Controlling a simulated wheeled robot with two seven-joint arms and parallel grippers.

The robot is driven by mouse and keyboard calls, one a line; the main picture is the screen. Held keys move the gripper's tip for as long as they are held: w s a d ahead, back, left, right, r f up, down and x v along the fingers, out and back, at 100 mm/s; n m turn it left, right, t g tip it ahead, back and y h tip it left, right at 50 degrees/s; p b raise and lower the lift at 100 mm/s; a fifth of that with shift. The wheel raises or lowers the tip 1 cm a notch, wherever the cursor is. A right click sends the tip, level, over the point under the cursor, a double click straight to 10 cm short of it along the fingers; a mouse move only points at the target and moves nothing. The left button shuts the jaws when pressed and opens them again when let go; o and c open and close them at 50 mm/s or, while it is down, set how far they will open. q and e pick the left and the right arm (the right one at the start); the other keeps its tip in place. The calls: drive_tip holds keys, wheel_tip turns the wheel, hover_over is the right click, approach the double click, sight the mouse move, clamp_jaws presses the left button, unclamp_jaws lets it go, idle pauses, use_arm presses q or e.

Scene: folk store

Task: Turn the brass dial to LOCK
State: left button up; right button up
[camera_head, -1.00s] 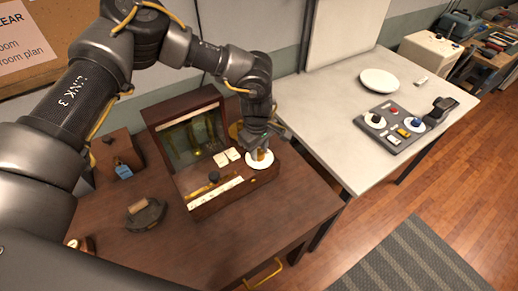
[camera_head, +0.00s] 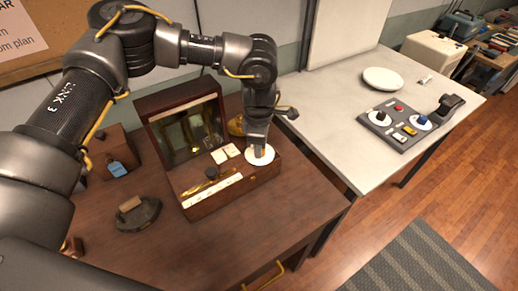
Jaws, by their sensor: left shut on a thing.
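An open dark wooden box (camera_head: 236,198) stands on the brown table, its lid tilted back. A white round plate (camera_head: 262,160) lies at the right end of its top, under my left gripper (camera_head: 259,151). The left gripper points down and is shut on the brass dial (camera_head: 261,152) at the middle of this plate. The gripper hides most of the dial, and I cannot read its pointer or any lettering. My right gripper is not in view.
A dark knob (camera_head: 212,173) and two white tiles (camera_head: 225,153) are on the box, left of the gripper. A dark iron (camera_head: 137,213) and a small block with a blue tag (camera_head: 117,169) stand left. A white table with a control panel (camera_head: 398,125) is right.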

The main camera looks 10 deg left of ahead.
use_arm(q)
drive_tip(key=n+b, duration=0.1)
drive_tip(key=n, duration=0.2)
drive_tip(key=shift+d, duration=0.1)
drive_tip(key=n+b, duration=0.1)
drive_tip(key=n, duration=0.1)
drive_tip(key=shift+r+n, duration=0.1)
drive_tip(key=shift+n, duration=0.3)
drive_tip(key=shift+w+r+n, duration=0.1)
drive_tip(key=shift+n, duration=1)
drive_tip(key=shift+n+p, duration=0.3)
drive_tip(key=shift+n, duration=0.9)
drive_tip(key=o, duration=1)
drive_tip(key=shift+c, duration=0.2)
